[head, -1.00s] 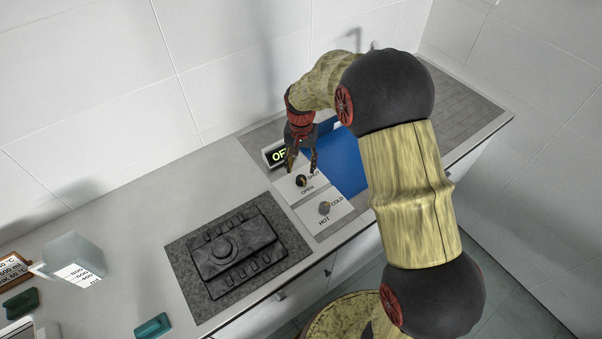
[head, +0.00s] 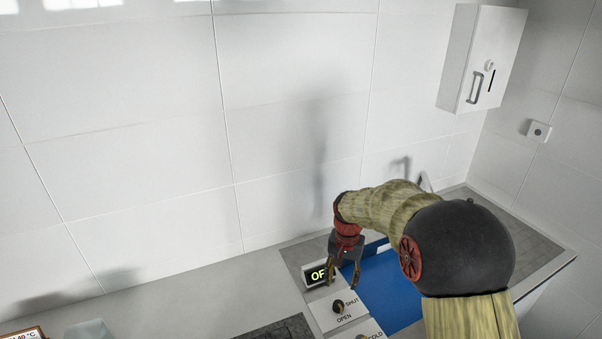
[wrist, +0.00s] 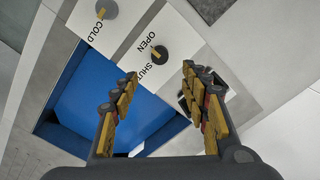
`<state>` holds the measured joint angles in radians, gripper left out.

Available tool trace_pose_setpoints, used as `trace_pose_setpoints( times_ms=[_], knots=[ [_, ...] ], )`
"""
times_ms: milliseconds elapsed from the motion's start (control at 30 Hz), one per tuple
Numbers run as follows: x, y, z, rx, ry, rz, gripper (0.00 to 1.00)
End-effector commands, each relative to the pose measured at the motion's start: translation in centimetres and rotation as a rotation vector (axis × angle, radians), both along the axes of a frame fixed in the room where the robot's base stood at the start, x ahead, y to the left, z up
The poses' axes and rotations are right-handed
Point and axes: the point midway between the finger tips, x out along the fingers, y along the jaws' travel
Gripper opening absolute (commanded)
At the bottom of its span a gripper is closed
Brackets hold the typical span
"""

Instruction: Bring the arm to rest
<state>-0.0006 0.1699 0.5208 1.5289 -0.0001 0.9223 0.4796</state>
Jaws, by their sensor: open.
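My gripper (head: 344,268) is open and empty above the control panel by the blue basin. In the wrist view its two fingers (wrist: 160,92) stand apart with nothing between them. The shut/open knob (head: 338,307) is just below the gripper in the head view, and the fingers are apart from it. My arm reaches in from the lower right, bent over the counter.
The blue basin (head: 385,298) lies right of the panel. A small display (head: 317,275) reads "OF", the rest hidden. The hot/cold knob (wrist: 107,9) is beside the shut/open knob. A white cabinet (head: 482,58) hangs at upper right. The wall (head: 150,150) is bare.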

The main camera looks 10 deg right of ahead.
Motion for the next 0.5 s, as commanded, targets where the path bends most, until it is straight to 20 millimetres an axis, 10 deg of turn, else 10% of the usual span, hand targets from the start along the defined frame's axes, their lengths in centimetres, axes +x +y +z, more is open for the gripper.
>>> trace_pose_setpoints(
  times_ms=[233, 500],
  knots=[
    [-3.4, 0.0, -1.7, 0.004, 0.058, 0.147, 0.46],
    [-10.3, 0.0, 2.2, 0.005, 0.034, 0.301, 0.46]
  ],
)
